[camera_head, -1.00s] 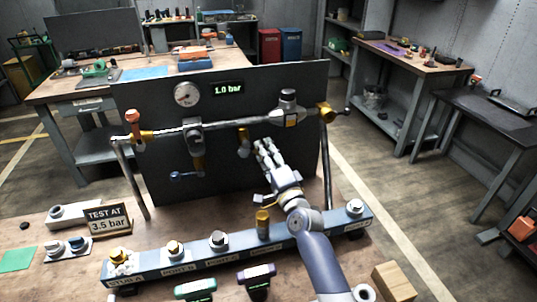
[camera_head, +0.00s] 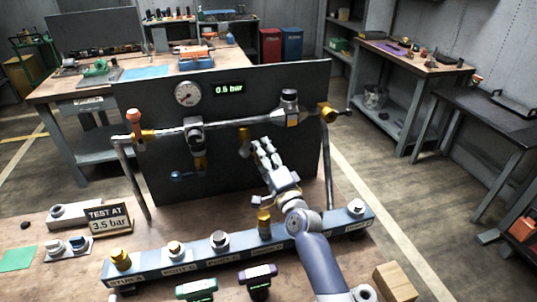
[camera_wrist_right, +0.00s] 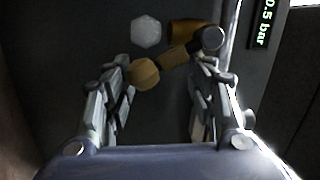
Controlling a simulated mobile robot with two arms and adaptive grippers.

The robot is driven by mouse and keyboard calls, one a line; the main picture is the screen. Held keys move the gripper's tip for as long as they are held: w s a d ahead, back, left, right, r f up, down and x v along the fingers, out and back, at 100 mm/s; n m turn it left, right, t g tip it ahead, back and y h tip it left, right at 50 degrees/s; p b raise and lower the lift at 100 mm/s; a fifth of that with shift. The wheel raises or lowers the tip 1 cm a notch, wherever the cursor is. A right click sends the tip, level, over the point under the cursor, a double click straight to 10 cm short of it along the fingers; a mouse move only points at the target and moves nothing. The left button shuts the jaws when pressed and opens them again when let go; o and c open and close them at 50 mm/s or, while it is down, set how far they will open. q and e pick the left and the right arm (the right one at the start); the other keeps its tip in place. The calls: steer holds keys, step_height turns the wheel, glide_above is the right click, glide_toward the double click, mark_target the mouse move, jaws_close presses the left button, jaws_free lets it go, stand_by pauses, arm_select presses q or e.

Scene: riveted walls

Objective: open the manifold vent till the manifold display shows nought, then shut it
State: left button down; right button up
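The manifold display (camera_head: 229,88) sits on the dark panel and reads about 0.5 bar; it also shows at the right edge of the wrist view (camera_wrist_right: 262,22). A brass fitting, likely the vent, (camera_head: 244,134) hangs below the manifold pipe (camera_head: 222,124). In the right wrist view its brass body (camera_wrist_right: 183,33) and angled brass end (camera_wrist_right: 145,73) show between and just beyond my fingers. My right gripper (camera_head: 258,146) is open just right of the fitting in the head view; I cannot tell whether a finger touches it. My left gripper is out of view.
A round gauge (camera_head: 187,94) sits left of the display. A blue-handled valve (camera_head: 178,176) hangs at the panel's left. A sign (camera_head: 108,219) reads "TEST AT 3.5 bar". A rail with capped ports (camera_head: 200,262) lies under my right arm. A wooden block (camera_head: 396,282) sits at right.

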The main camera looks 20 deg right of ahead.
steer(key=shift+o, duration=0.4)
steer(key=shift+w+a+r, duration=0.1)
steer(key=shift+a+r, duration=0.05)
steer(key=shift+a, duration=0.25)
steer(key=shift+d+r, duration=0.1)
steer(key=shift+d, duration=0.25)
steer(key=shift+s, duration=0.25)
steer(key=shift+s, duration=0.25)
steer(key=s+d+f, duration=0.1)
steer(key=s, duration=1)
steer(key=shift+d+f, duration=0.2)
steer(key=shift+f, duration=0.15)
